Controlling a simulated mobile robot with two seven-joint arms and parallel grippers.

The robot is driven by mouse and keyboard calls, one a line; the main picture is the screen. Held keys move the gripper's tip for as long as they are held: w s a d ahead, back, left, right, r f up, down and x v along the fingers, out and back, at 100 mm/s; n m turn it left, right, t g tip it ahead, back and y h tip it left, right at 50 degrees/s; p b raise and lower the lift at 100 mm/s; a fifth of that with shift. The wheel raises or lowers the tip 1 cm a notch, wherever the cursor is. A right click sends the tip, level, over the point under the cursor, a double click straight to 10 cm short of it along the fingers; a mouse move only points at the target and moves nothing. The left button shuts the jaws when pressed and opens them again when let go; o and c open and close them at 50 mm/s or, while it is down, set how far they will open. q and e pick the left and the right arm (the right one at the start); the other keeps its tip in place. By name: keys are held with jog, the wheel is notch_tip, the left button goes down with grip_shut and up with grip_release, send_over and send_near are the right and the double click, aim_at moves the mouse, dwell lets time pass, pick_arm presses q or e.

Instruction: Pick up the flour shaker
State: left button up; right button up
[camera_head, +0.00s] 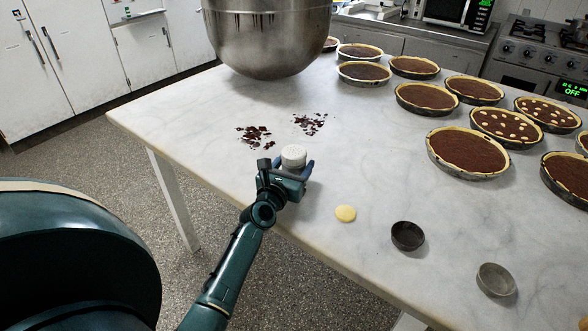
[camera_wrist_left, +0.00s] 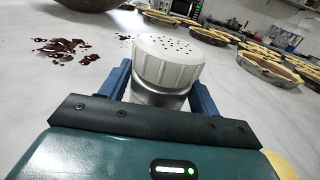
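The flour shaker (camera_head: 294,157) has a white, perforated cap and stands upright near the table's front edge. My left gripper (camera_head: 287,174) is at the shaker, with its fingers on either side of it. In the left wrist view the shaker (camera_wrist_left: 168,66) sits between the two blue fingers of my left gripper (camera_wrist_left: 163,88). The right finger is very close to the shaker and a narrow gap shows at the left finger. Whether the fingers press on it cannot be told. The shaker's lower part is partly hidden by the gripper. My right gripper is not in view.
The marble table (camera_head: 370,135) holds chocolate shavings (camera_head: 254,136) behind the shaker and a large metal bowl (camera_head: 268,35) at the back. A yellow dough disc (camera_head: 345,213) and small tins (camera_head: 408,235) lie to the right. Several chocolate tarts (camera_head: 468,152) fill the right side.

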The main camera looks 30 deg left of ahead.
pick_arm(q)
jog(key=c, duration=0.7)
jog(key=shift+c, duration=0.2)
